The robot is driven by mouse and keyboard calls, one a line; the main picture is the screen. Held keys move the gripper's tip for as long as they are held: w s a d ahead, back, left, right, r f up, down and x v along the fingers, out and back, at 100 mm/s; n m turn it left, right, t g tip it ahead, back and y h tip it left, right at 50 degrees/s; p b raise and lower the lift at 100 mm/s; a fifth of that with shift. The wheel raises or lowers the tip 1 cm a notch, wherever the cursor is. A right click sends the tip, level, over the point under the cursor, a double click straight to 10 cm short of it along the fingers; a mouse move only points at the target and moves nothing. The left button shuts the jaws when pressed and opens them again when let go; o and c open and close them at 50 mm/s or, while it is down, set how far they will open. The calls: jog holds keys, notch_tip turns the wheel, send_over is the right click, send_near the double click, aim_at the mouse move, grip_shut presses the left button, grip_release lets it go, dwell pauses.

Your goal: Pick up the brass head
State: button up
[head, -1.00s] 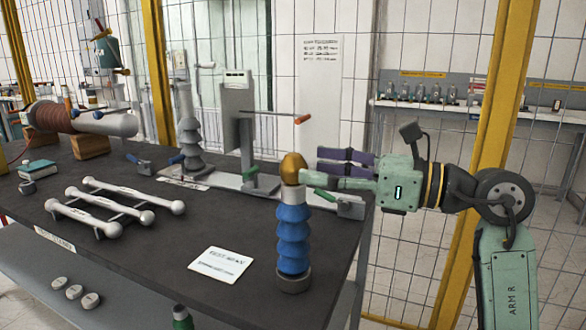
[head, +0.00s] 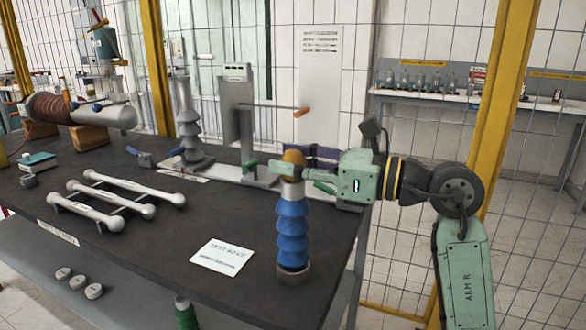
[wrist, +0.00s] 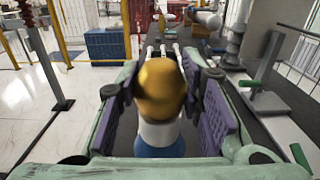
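The brass head (head: 293,156) is a rounded golden cap on top of an upright blue ribbed bushing (head: 292,228), with a pale neck below the cap. My gripper (head: 291,163) is at the height of the cap, with its near green finger crossing in front of the cap's lower part. In the wrist view the brass head (wrist: 161,88) stands between the two purple-padded fingers. A gap shows on each side, so the gripper is open around it and not closed on it. The neck and blue bushing show below the cap.
A grey stand (head: 238,115) with an orange-tipped rod is behind the bushing. White bars on a rack (head: 120,203) and a white card (head: 222,257) lie to the left on the dark table (head: 160,240). A yellow-post mesh fence runs behind.

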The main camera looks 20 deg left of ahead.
jog(key=c, duration=0.7)
jog(key=shift+r, duration=0.1)
